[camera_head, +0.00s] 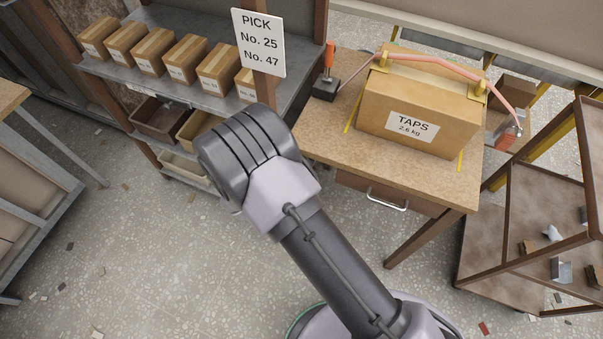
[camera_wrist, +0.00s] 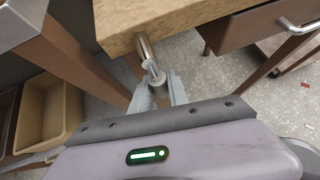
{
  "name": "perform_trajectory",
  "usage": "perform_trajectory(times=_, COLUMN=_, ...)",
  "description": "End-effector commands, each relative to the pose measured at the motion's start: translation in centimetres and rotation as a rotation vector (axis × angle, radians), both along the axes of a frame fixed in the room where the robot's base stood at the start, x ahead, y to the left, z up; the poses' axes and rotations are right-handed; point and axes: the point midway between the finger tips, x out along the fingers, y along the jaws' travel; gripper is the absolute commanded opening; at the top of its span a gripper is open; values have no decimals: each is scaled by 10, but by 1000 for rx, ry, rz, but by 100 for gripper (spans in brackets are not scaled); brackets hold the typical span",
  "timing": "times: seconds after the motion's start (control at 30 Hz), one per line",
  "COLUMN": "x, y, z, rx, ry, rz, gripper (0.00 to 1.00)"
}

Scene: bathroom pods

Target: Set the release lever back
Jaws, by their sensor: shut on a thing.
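In the wrist view, a metal lever (camera_wrist: 146,49) sticks out from under the edge of the wooden bench top and points toward me. My gripper (camera_wrist: 157,82) is shut on the round, pale end of this lever, just outside the bench edge. In the head view, my arm hides both my gripper and the lever. A black block with an upright orange handle (camera_head: 329,55) stands on the bench's back left corner. A pink strap (camera_head: 436,61) runs from near it over a cardboard box labelled TAPS (camera_head: 425,105).
The bench (camera_head: 330,140) has a drawer handle (camera_head: 387,203) at its front. A shelf (camera_head: 215,92) with several small cartons and bins stands at the left. A "PICK" sign (camera_head: 258,45) hangs on its post. A brown rack (camera_head: 530,225) stands at the right. Litter dots the floor.

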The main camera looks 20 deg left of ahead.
Motion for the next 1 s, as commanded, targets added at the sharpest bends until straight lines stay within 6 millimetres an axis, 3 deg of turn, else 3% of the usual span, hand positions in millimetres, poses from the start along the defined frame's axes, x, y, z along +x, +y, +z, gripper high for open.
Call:
perform_trajectory(times=0.57, x=0, y=8, z=1, rx=30, ry=-2, rz=-1, gripper=0)
perform_trajectory(times=0.6, x=0, y=8, z=1, rx=30, ry=-2, rz=-1, gripper=26)
perform_trajectory(times=0.7, x=0, y=8, z=1, rx=29, ry=-2, rz=-1, gripper=42)
perform_trajectory(times=1.0, x=-1, y=8, z=1, rx=28, ry=-1, rz=0, gripper=42)
